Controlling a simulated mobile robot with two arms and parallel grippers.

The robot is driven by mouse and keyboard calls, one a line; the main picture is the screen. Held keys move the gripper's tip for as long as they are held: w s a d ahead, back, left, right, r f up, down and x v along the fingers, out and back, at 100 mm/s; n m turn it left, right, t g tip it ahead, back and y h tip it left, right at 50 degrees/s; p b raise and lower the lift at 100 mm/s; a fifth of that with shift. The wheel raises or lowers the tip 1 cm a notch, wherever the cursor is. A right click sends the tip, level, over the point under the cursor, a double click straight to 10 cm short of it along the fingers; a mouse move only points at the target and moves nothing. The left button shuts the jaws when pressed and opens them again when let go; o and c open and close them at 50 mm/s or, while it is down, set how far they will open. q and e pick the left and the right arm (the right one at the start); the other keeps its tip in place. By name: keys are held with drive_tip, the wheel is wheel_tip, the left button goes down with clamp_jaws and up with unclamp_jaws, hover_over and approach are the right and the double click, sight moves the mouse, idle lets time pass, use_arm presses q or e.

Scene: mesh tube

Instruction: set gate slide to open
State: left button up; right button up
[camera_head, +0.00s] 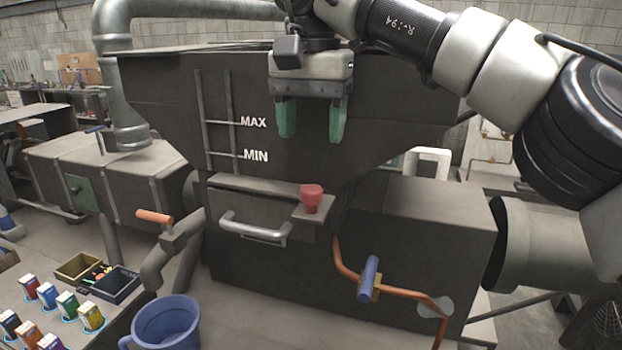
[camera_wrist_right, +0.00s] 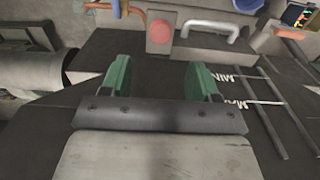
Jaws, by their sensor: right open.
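The gate slide appears to be the flat dark plate (camera_head: 255,187) with a silver bar handle (camera_head: 255,229) on the front of the dark machine, below the hopper. The handle also shows in the right wrist view (camera_wrist_right: 210,28), upside down. I cannot tell how far the slide is drawn out. A red knob (camera_head: 312,198) sits on a small block right of the handle; it also shows in the right wrist view (camera_wrist_right: 160,32). My right gripper (camera_head: 312,122) is open and empty, with green fingers pointing down, above the knob and in front of the hopper. My left gripper is not in view.
The hopper (camera_head: 380,100) bears MAX and MIN marks. An orange-handled valve (camera_head: 154,216) stands left of the handle, and a blue-handled valve (camera_head: 369,278) on a copper pipe is lower right. A blue bucket (camera_head: 165,325) and small boxes stand at lower left.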

sight(311, 188)
drive_tip(key=f, duration=0.8)
drive_tip(key=shift+w+p, duration=0.3)
drive_tip(key=shift+w, duration=0.05)
drive_tip(key=shift+s+f, duration=0.3)
drive_tip(key=shift+f, duration=0.3)
drive_tip(key=shift+w, duration=0.15)
drive_tip(key=c, duration=0.4)
clamp_jaws()
drive_tip(key=s+a+b, duration=0.3)
drive_tip(key=s, duration=0.6)
drive_tip(key=shift+s+b, duration=0.3)
drive_tip(key=shift+o, duration=2)
unclamp_jaws()
